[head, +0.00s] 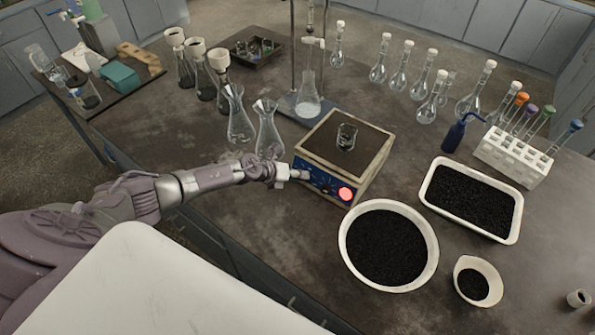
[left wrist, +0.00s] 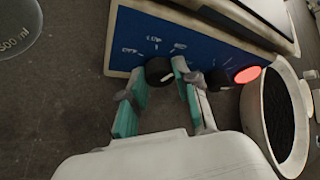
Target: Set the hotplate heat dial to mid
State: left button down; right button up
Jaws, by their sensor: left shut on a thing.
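The hotplate (head: 372,168) stands mid-table, with a blue front panel (head: 328,188) and a glowing red round light or button (head: 345,194). In the left wrist view the panel (left wrist: 150,30) carries white printed marks and two black dials. My left gripper (head: 297,175) is at the panel's left part, its teal-padded fingers closed around the left dial (left wrist: 158,71). The second dial (left wrist: 217,79) sits just right of the fingers, beside the red light (left wrist: 247,74). The dial's pointer setting cannot be read clearly. My right gripper is not in view.
A small glass beaker (head: 346,137) stands on the hotplate. Conical flasks (head: 268,135) stand close behind my left gripper. A white bowl of black granules (head: 426,273) is right of the panel, and a tray of granules (head: 513,222) lies farther right.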

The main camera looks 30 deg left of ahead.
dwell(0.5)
pick_arm(q)
jog(key=c, duration=0.9)
grip_release()
jog(key=shift+o, duration=0.2)
jog(key=shift+s+a+r, duration=0.1)
jog(key=shift+r, duration=0.05)
jog(key=v, duration=1.1)
jog(key=shift+s, duration=0.3)
